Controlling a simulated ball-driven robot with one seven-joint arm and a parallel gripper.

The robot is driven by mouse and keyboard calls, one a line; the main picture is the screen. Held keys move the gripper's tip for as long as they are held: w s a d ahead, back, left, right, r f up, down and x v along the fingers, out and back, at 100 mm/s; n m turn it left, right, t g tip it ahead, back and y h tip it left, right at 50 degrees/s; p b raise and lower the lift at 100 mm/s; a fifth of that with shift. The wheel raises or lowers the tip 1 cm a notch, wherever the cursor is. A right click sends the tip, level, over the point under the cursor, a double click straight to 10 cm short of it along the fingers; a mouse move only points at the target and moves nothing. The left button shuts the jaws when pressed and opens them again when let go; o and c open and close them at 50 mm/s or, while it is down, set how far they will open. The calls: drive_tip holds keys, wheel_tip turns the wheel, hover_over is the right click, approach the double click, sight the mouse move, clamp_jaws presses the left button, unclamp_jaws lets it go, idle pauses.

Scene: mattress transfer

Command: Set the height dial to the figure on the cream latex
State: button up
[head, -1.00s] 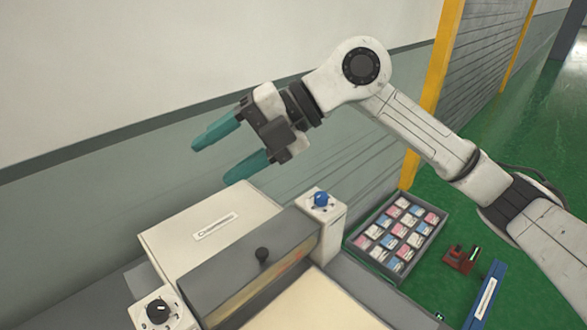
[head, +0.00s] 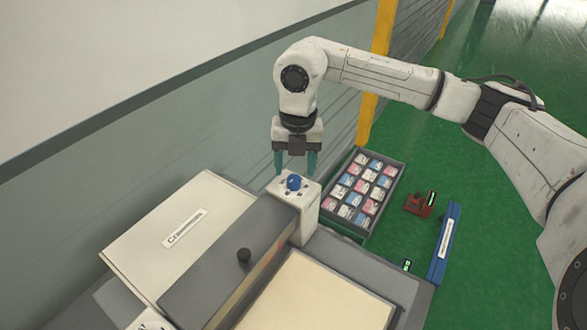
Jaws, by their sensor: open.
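A blue knob (head: 294,183) sits on top of a white post (head: 306,211), with small dark marks around it. My gripper (head: 295,163) points down with its two teal fingers apart, just above and behind the knob in the picture; whether they straddle it I cannot tell. A white box with a second dial (head: 150,323) is cut off at the bottom edge. A cream block (head: 160,248) at the left bears a white label whose writing is too blurred to read. A bare cream slab (head: 310,297) lies at the front. No figure is legible, and I cannot tell which dial sets height.
A grey tray (head: 396,172) of pink, blue and white cards, a red clamp-like thing (head: 419,204) and a blue labelled bar (head: 446,243) are at the right. Green floor is free beyond.

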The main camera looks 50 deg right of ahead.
sight(294, 179)
drive_tip(key=shift+a+f, duration=0.1)
drive_tip(key=shift+f, duration=1.45)
drive_tip(key=c, duration=1)
